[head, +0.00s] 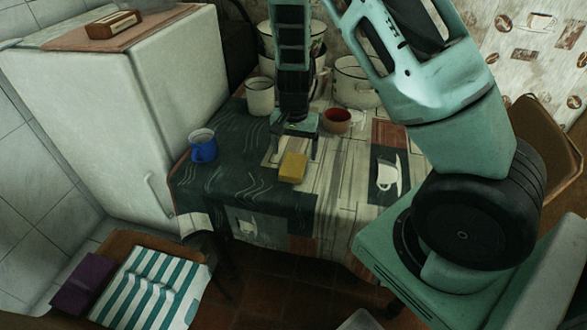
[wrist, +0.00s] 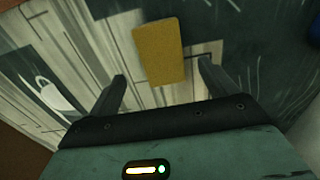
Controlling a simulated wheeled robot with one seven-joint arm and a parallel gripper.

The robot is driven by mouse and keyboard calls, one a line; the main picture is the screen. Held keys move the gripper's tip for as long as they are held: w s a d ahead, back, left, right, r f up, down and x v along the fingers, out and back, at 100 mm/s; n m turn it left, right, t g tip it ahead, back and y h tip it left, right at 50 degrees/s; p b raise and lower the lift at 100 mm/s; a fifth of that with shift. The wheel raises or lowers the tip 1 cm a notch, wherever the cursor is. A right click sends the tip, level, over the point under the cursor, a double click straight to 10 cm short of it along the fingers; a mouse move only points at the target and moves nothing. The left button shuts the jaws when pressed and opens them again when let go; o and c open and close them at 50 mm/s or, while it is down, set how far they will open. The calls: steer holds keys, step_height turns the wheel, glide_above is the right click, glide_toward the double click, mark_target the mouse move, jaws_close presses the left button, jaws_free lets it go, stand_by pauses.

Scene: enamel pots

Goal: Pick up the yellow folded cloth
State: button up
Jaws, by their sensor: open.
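The yellow folded cloth (head: 293,167) lies on the table, near its front middle, as a small flat rectangle. In the wrist view the yellow cloth (wrist: 159,54) lies ahead of the fingertips, roughly centred across the gap between them. My gripper (head: 294,150) points down above the table, close to the cloth and slightly behind it in the head view. The exact height of the fingertips above the table is hard to tell.
On the patterned table (head: 245,185) stand a blue mug (head: 203,146), a cream mug (head: 260,96), a red bowl (head: 337,120) and a large enamel pot (head: 356,82). A white fridge (head: 125,110) stands left. A striped cloth (head: 152,290) lies at lower left.

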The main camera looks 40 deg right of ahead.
mark_target(293, 164)
steer(key=shift+w+a+f, duration=0.1)
steer(key=shift+f, duration=2.55)
steer(key=c, duration=1.1)
